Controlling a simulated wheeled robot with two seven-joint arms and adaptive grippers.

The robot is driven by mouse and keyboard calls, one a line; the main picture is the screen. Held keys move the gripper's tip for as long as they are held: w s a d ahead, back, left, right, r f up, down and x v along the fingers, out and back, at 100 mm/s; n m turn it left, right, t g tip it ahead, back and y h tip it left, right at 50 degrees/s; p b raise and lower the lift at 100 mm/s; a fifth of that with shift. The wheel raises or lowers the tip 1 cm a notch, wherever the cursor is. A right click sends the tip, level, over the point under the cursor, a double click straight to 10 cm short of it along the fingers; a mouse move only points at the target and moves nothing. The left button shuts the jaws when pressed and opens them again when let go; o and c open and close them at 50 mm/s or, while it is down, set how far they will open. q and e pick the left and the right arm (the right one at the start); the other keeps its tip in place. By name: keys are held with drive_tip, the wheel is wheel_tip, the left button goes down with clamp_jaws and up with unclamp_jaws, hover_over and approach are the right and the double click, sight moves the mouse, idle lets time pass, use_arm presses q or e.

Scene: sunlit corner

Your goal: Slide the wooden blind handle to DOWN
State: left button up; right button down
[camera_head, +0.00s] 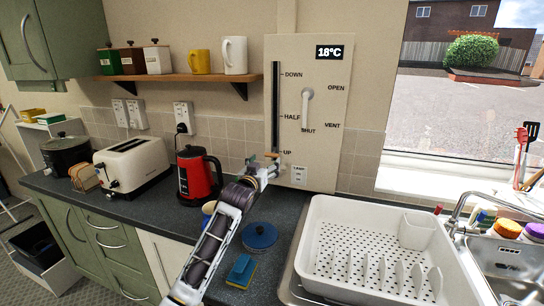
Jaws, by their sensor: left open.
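The cream control panel (335,78) on the wall has a dark vertical slot (275,100) marked DOWN at the top, HALF in the middle and UP at the bottom. The small wooden blind handle (273,155) shows at the slot's lower end, by UP, partly hidden by my gripper. My left gripper (263,166) is open in front of the panel's lower left, close by the handle. I cannot tell whether they touch. My right gripper is not in view.
A white dial handle (306,100) sits right of the slot, among OPEN, VENT and SHUT. A shelf (180,77) with mugs is at the left. The window (460,110) is uncovered.

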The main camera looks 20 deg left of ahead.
sight(271, 155)
use_arm(q)
drive_tip(key=shift+w+d, duration=0.15)
drive_tip(key=shift+w, duration=4.2)
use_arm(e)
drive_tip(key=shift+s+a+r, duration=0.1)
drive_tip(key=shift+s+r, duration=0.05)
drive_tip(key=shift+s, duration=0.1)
use_arm(q)
drive_tip(key=shift+c, duration=0.4)
drive_tip(key=c, duration=1.4)
drive_tip(key=shift+r, duration=0.15)
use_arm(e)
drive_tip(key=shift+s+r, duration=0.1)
